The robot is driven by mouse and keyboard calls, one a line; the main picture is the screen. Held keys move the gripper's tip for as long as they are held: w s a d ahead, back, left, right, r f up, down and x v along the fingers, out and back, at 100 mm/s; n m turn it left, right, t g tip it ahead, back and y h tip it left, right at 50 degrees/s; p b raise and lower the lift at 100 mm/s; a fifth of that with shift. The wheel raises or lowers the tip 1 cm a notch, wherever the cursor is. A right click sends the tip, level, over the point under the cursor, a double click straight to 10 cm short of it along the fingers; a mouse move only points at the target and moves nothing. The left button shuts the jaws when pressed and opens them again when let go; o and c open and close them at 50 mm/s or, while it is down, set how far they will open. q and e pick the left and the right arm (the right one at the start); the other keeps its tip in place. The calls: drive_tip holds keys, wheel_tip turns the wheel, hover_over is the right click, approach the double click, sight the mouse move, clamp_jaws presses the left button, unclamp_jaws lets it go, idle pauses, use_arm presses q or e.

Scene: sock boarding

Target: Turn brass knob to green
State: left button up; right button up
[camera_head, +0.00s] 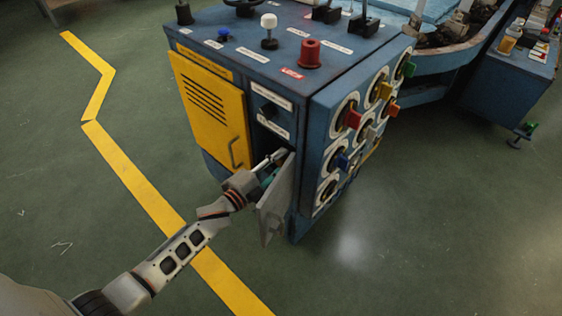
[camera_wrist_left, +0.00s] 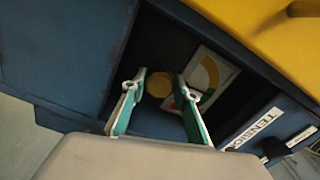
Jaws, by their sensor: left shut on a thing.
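The brass knob (camera_wrist_left: 159,84) shows in the left wrist view as a round yellow-gold piece inside a dark recess. My left gripper (camera_wrist_left: 160,90) has its teal and white fingers on either side of the knob and is shut on it. A pale dial (camera_wrist_left: 208,76) with coloured arcs of green, yellow and red lies just right of the knob, partly hidden by a finger. I cannot make out any pointer. In the head view my left gripper (camera_head: 268,172) reaches into an open compartment in the blue cabinet (camera_head: 312,165), and the knob is hidden there. My right gripper is not in view.
A grey hinged door (camera_head: 275,205) stands open close to the right of my left gripper. A yellow panel (camera_head: 211,110) with a handle is to its left. Several coloured knobs are on the right face, and a red knob (camera_head: 309,53) is on top.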

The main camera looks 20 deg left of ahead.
use_arm(q)
drive_tip(key=shift+f+m, duration=0.15)
drive_tip(key=shift+m, duration=0.15)
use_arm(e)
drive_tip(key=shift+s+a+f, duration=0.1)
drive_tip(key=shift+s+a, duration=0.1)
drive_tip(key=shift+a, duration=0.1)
use_arm(q)
drive_tip(key=shift+m, duration=0.3)
drive_tip(key=o, duration=1.1)
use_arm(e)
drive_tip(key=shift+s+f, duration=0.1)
use_arm(q)
drive_tip(key=shift+s, duration=0.15)
drive_tip(key=v, duration=1.2)
